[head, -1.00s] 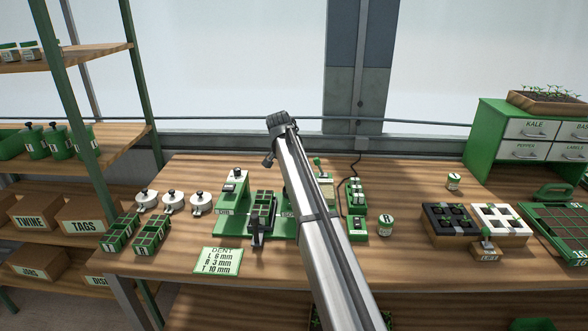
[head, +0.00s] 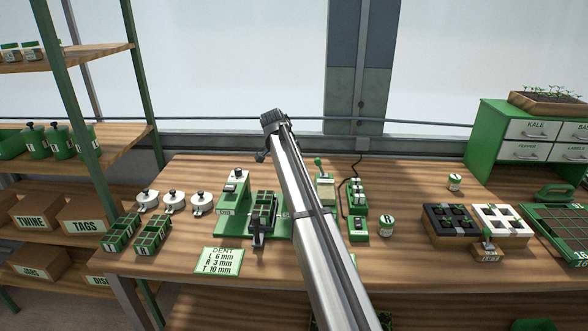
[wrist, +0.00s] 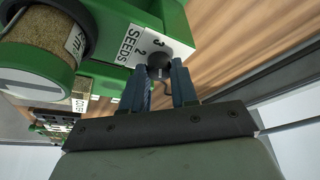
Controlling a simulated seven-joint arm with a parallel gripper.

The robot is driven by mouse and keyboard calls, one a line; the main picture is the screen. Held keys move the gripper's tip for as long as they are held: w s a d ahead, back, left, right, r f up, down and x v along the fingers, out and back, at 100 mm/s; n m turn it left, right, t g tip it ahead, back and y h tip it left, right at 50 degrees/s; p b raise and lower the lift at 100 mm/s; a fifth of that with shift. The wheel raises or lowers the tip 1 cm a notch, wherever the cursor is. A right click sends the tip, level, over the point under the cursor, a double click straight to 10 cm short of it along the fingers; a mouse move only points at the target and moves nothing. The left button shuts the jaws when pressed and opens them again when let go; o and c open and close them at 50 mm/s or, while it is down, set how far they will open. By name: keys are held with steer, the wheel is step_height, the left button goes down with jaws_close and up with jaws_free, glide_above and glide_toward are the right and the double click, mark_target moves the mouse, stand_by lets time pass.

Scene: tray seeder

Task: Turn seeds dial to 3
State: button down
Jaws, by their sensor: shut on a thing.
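My gripper (wrist: 164,76) is shut on this knob, one blue-grey finger on each side. The fingers cover part of the face. I cannot tell which number the dial points at. In the head view my arm hides the dial and my gripper.
A brown-filled cylinder (wrist: 38,35) stands left of the dial in the wrist view. In the head view, a green press (head: 232,190) stands left of my arm; a green-knobbed lever (head: 318,162) and a small jar (head: 386,227) are right of it.

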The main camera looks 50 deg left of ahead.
steer(key=c, duration=0.9)
jaws_free()
steer(key=shift+o, duration=0.2)
steer(key=v, duration=1.3)
steer(key=shift+r, duration=0.4)
steer(key=shift+s, duration=0.1)
